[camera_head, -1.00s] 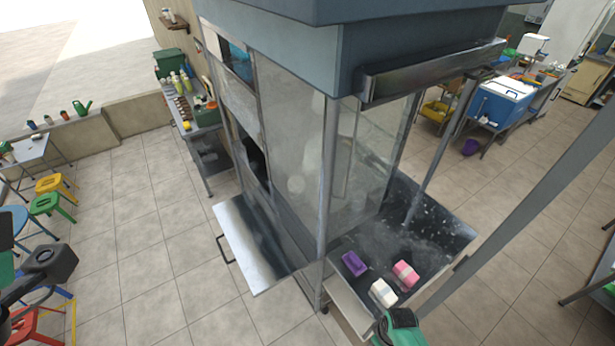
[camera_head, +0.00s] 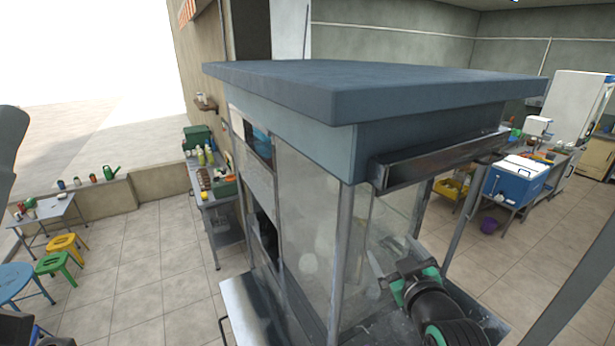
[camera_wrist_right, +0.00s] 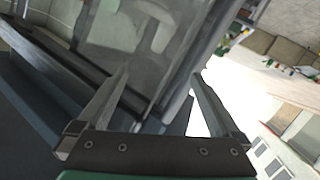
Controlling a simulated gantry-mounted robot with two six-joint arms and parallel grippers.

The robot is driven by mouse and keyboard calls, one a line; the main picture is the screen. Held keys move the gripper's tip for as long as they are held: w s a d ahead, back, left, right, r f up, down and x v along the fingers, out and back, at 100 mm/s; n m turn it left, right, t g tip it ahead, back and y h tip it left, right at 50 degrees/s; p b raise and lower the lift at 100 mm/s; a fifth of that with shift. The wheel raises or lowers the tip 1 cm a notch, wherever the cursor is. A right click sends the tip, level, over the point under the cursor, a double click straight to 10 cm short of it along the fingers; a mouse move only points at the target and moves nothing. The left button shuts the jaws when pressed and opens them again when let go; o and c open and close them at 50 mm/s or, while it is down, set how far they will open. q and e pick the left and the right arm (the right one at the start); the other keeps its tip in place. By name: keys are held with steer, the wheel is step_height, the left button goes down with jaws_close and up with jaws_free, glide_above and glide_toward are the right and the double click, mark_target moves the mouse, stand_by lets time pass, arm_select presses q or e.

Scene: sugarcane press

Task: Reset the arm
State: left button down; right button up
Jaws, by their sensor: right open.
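My right gripper (camera_head: 394,258) is raised in front of the glass side of the sugarcane press (camera_head: 310,215), over the metal tray at its right. In the right wrist view its two fingers (camera_wrist_right: 158,74) stand wide apart with nothing between them. A window frame and grey panels of the press show behind them. My left gripper does not show; only dark and grey parts lie at the left edge of the head view.
The press roof (camera_head: 370,90) and its metal ledge (camera_head: 440,160) overhang close above my right gripper. A metal shelf (camera_head: 250,312) juts out at the front left. A blue cooler (camera_head: 515,182) stands at right. Stools (camera_head: 62,262) stand on open floor at left.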

steer(key=s+r+m+t, duration=0.1)
steer(key=s+r+t, duration=0.3)
steer(key=r, duration=0.7)
steer(key=s+r+t, duration=0.3)
steer(key=s+r, duration=0.3)
steer(key=r, duration=0.5)
steer(key=s+r+m+t, duration=0.1)
steer(key=s+r+t, duration=0.1)
steer(key=s+r, duration=0.3)
steer(key=s+r+m+t+y, duration=0.1)
steer(key=s+r+m+t, duration=0.1)
steer(key=s+r, duration=0.4)
steer(key=s+t, duration=0.1)
steer(key=s, duration=0.4)
steer(key=shift+s, duration=0.25)
